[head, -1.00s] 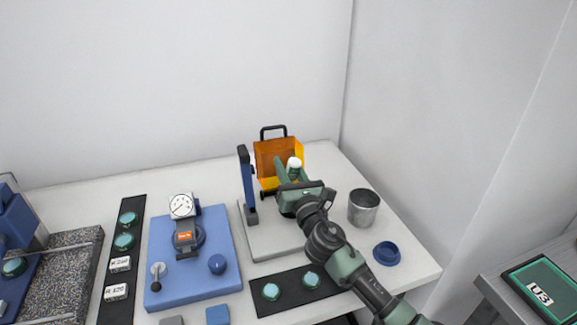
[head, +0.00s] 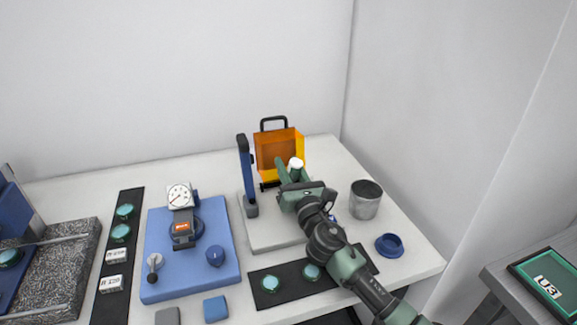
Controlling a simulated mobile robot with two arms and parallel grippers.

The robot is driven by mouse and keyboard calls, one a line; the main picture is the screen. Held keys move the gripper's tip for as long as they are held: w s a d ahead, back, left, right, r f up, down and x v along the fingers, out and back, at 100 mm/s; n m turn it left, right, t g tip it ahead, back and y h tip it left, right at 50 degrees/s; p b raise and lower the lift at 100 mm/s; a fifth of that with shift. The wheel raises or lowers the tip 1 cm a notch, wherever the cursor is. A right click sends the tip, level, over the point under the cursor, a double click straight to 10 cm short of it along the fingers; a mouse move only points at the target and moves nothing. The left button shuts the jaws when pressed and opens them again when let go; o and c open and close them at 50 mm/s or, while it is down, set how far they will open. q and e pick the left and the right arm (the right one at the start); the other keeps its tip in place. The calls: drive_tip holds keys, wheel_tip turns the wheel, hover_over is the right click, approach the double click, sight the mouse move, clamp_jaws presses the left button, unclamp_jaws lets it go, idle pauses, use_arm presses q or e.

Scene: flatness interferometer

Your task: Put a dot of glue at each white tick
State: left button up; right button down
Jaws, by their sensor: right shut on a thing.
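My right gripper (head: 288,174) comes in from the lower right and is over the pale grey base plate (head: 268,240). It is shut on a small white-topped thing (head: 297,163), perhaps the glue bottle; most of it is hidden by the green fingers. It is in front of the orange shield (head: 279,145) and to the right of the blue post (head: 246,175). My gripper and arm cover part of the plate. No white ticks can be made out in this view. My left gripper is not in view.
A metal cup (head: 366,201) and a blue dish (head: 389,245) stand right of my arm. A black strip (head: 292,278) with green discs lies in front. A blue base (head: 165,275) with a dial gauge (head: 180,196) is left. A screen (head: 547,287) is at far right.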

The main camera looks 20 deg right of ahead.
drive_tip(key=shift+f+b, duration=0.4)
drive_tip(key=shift+f, duration=0.1)
idle(0.5)
idle(1.1)
drive_tip(key=shift+r+p, duration=1.8)
wheel_tip(320, 180, up, 5)
drive_tip(key=p, duration=0.5)
